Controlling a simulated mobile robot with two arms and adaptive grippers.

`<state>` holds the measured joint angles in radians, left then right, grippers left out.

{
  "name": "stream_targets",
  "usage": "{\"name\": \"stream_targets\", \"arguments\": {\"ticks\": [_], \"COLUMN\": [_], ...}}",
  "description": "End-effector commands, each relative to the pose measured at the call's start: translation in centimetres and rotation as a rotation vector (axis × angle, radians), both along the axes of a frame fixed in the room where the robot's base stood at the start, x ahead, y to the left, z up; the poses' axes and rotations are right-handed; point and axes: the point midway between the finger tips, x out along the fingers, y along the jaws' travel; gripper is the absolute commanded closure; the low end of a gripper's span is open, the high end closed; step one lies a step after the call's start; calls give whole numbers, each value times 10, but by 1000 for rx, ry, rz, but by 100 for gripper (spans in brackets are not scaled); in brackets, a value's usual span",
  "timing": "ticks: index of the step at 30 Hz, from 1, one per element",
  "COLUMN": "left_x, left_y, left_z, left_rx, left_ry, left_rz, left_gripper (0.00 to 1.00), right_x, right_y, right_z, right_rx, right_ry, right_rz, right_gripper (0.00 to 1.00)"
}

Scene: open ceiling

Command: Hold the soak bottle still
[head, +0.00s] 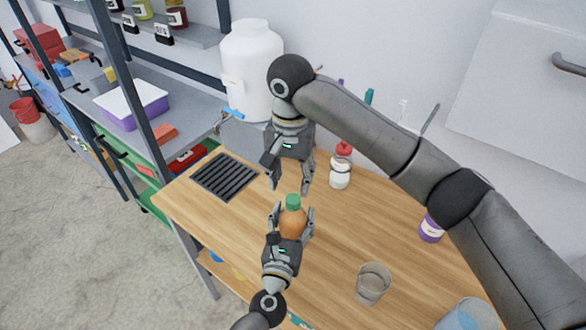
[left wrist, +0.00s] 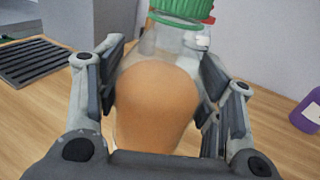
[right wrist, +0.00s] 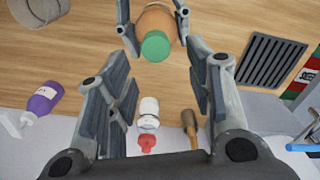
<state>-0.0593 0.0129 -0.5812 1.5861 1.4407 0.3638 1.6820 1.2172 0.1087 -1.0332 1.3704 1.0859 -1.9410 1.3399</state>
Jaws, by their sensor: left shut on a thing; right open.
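The soak bottle (head: 292,222) is a clear bottle with orange-brown contents and a green cap, upright over the wooden table. My left gripper (head: 291,214) is shut around its body from the near side. The left wrist view shows the bottle (left wrist: 157,95) between both fingers, its cap partly cut off by the top edge. My right gripper (head: 289,183) is open and empty, just beyond and above the cap. In the right wrist view the green cap (right wrist: 155,46) lies ahead, between and beyond the open fingers. I cannot tell whether the bottle's base touches the table.
A white bottle with a red top (head: 340,168) stands right of my right gripper. A purple bottle (head: 431,229) and a clear glass (head: 373,284) are further right. A black drain grate (head: 225,176) lies left. A big white water container (head: 252,70) stands behind.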

Motion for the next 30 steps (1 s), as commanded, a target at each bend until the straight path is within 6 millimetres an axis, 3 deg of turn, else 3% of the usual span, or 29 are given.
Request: {"name": "stream_targets", "arguments": {"ticks": [30], "left_x": [0], "left_y": [0], "left_z": [-1], "left_rx": [1], "left_ry": [2], "left_rz": [-1], "left_gripper": [100], "right_x": [0], "right_y": [-2], "right_z": [13], "right_rx": [-20], "right_ry": [-5], "right_rz": [1755], "right_gripper": [52]}}
